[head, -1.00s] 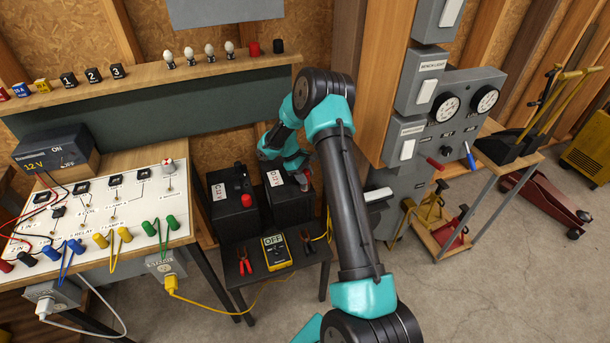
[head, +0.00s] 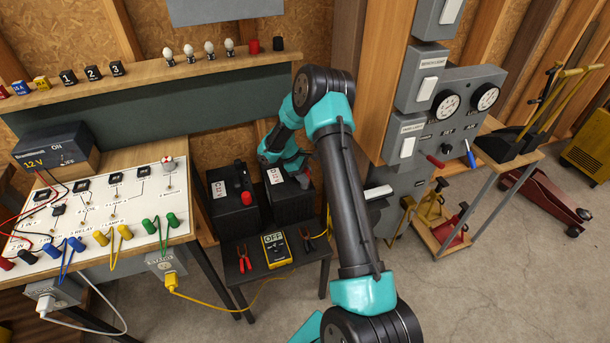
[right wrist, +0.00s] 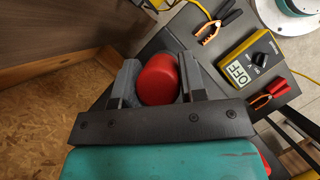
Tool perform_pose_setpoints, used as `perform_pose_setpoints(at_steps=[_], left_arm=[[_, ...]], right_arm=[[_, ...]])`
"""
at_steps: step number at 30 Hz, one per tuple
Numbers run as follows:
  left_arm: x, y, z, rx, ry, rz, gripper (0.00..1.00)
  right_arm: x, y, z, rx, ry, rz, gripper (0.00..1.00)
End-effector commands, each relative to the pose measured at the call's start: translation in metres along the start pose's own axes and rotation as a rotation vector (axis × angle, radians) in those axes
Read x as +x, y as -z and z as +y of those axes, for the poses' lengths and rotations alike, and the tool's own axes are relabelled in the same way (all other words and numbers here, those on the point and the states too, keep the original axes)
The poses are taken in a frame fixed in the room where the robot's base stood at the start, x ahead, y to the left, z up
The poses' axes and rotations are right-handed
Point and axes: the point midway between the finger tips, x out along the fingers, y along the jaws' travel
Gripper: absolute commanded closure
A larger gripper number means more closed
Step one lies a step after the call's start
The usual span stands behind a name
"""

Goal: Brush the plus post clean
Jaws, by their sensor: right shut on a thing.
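My right gripper (head: 301,174) is over the top of the right-hand black battery (head: 290,205). In the right wrist view its two fingers (right wrist: 158,85) are shut on a red cylindrical thing (right wrist: 157,78) with a rounded top. I cannot tell whether a brush is under this red top; its lower end is hidden. The plus post is not visible under the gripper. The left-hand black battery (head: 222,212) stands beside it, with a red cylindrical part (head: 246,198) on its front right. My left gripper is not in view.
A yellow multimeter (head: 277,249) reading OFF lies in front of the batteries, between a red clamp (head: 243,259) and a black clamp (head: 308,240). The wired test panel (head: 100,215) is to the left. A wooden post (head: 385,80) and grey boxes stand close on the right.

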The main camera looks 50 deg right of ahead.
Motion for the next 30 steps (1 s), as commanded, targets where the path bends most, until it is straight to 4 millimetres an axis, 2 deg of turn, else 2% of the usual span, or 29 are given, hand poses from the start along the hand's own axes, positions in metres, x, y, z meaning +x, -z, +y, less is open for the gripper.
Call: perform_pose_setpoints(at_steps=[7, 17, 23, 30], left_arm=[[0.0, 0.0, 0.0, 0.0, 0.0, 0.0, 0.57], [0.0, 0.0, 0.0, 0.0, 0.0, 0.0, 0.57], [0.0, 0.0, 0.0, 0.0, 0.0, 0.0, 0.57], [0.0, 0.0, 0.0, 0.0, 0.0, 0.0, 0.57]], right_arm=[[-0.0002, -0.0006, -0.0006, -0.222, -0.128, 0.0, 0.86], [-0.0006, 0.0001, 0.0001, -0.25, -0.145, 0.0, 0.86], [-0.0009, 0.0006, 0.0009, -0.164, -0.098, 0.0, 0.86], [-0.0008, 0.0005, 0.0015, 0.082, 0.044, 0.002, 0.86]])
